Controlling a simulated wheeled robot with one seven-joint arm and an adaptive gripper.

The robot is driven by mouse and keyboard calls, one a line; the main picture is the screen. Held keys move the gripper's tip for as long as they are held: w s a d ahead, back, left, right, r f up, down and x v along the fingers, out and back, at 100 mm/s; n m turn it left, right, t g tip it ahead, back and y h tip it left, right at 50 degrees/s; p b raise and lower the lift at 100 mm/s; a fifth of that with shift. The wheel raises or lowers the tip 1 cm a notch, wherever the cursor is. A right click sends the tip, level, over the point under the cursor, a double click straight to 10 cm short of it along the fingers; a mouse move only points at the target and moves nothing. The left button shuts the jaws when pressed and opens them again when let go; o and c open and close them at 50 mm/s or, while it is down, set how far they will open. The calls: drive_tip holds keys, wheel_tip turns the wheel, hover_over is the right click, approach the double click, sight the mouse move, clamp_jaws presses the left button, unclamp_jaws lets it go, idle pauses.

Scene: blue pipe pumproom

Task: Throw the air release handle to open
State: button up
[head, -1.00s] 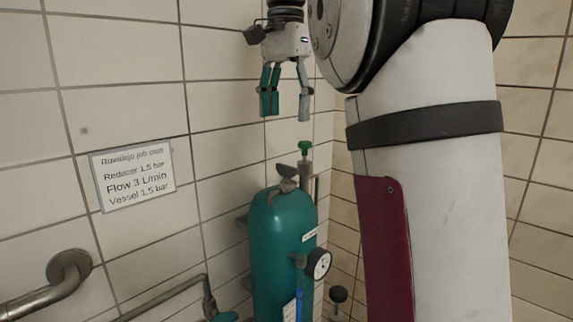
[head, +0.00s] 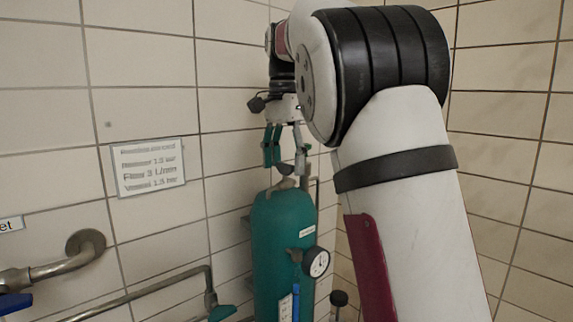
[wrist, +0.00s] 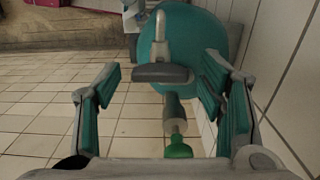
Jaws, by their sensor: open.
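The teal vessel (head: 283,235) stands upright near the tiled wall corner. A dark lever handle (head: 285,169) sits on its top; in the wrist view this handle (wrist: 162,73) lies crosswise beside a pale bent metal pipe (wrist: 160,40). A stem with a green knob (wrist: 178,150) is nearer the wrist camera; my gripper hides that knob in the head view. My gripper (head: 286,165) points down, open and empty, just above the vessel top. In the wrist view the handle shows between its two fingers (wrist: 162,85). I cannot tell whether they touch it.
A round gauge (head: 316,262) sticks out from the vessel's front. A wall sign (head: 148,167) hangs left of the vessel. Metal pipes (head: 150,295) run along the left wall. A dark knob (head: 338,298) stands low at right. In the wrist view, tiled floor (wrist: 40,110) is clear at left.

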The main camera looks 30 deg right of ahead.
drive_tip(key=c, duration=1.2)
drive_tip(key=shift+o, duration=0.2)
drive_tip(key=shift+n, duration=0.4)
drive_tip(key=n, duration=0.8)
drive_tip(key=shift+p, duration=0.35)
drive_tip(key=n, duration=0.9)
drive_tip(key=shift+p, duration=0.4)
drive_tip(key=shift+n, duration=0.3)
